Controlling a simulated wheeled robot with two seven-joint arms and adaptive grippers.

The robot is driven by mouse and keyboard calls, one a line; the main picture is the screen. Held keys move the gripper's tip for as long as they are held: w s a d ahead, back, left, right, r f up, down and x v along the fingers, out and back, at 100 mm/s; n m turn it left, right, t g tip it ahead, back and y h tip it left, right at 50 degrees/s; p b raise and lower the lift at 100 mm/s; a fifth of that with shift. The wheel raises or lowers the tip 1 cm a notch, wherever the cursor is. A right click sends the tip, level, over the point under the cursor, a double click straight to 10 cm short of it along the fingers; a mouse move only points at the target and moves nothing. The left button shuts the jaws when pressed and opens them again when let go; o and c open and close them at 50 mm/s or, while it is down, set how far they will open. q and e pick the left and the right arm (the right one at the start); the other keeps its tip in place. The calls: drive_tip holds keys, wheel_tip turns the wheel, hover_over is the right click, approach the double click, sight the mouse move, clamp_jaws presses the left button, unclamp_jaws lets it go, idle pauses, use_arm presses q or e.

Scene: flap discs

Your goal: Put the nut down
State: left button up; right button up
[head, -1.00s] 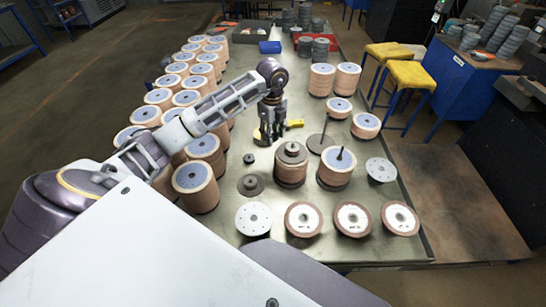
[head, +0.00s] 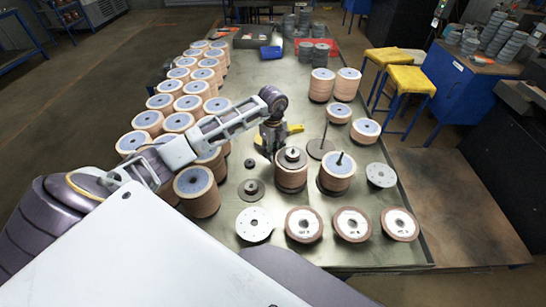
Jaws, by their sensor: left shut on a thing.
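My left gripper (head: 270,156) points down over the middle of the table, just left of a disc stack with a grey flange on top (head: 291,158). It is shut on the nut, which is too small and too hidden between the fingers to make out. A small dark piece (head: 249,163) lies on the table to the left of the gripper. A dark flange (head: 251,189) lies nearer to me. My right gripper is not in view.
A disc stack on a spindle (head: 336,172) stands to the right. A thin rod on a round base (head: 322,145) and a yellow tool (head: 294,129) are close behind the gripper. Disc stacks (head: 188,103) fill the table's left side. Single discs (head: 304,224) line the front.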

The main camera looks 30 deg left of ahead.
use_arm(q)
drive_tip(key=shift+f, duration=1.8)
drive_tip(key=shift+f, duration=0.15)
drive_tip(key=o, duration=0.9)
drive_tip(key=shift+r, duration=0.25)
wheel_tip(320, 180, up, 12)
drive_tip(key=shift+f+b, duration=0.15)
drive_tip(key=shift+b, duration=0.45)
